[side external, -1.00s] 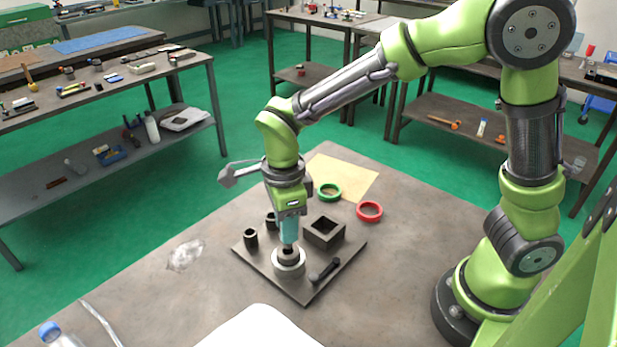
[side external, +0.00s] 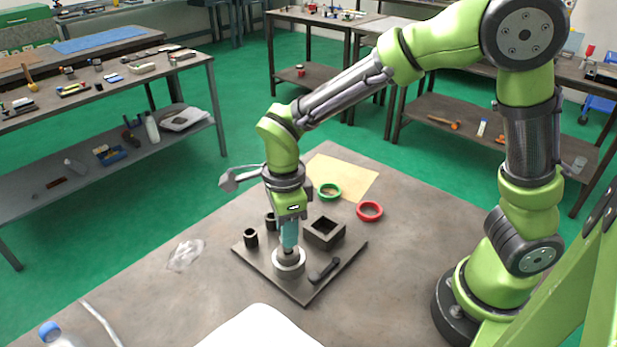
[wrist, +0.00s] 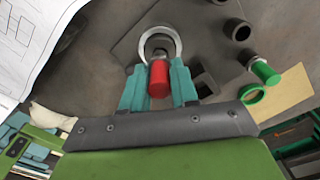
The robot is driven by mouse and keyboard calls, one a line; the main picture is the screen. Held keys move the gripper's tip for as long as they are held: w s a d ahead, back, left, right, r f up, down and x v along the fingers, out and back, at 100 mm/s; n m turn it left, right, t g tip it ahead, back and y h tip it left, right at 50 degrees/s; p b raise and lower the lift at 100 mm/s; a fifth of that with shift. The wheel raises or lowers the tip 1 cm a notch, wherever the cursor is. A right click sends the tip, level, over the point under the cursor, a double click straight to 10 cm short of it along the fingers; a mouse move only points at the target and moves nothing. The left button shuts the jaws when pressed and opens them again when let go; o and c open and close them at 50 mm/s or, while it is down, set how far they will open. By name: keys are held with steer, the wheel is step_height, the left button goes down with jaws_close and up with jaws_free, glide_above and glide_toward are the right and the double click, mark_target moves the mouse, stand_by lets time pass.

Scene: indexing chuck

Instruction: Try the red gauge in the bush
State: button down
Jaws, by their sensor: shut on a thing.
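My gripper (wrist: 158,92) has teal fingers shut on the red gauge, whose red handle (wrist: 158,80) shows between them in the wrist view. In the side view the fingers (side external: 289,240) point down above the round grey chuck (side external: 289,266) on the dark plate. The gauge's grey end meets the middle of the chuck's pale ring (wrist: 176,39). The bush there is mostly hidden, and I cannot tell how far the gauge is inside it. The red handle is hidden by the fingers in the side view.
The plate (side external: 300,291) also carries a square open block (side external: 338,235), black holders (side external: 251,239) and a black handle (side external: 325,270). A green cylinder (wrist: 266,73) is at one holder. A green ring (side external: 329,198) and red ring (side external: 369,217) lie behind, beside yellow paper (side external: 355,178).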

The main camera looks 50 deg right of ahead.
steer(key=shift+f, duration=1.55)
stand_by(0.9)
steer(key=shift+r, duration=3.5)
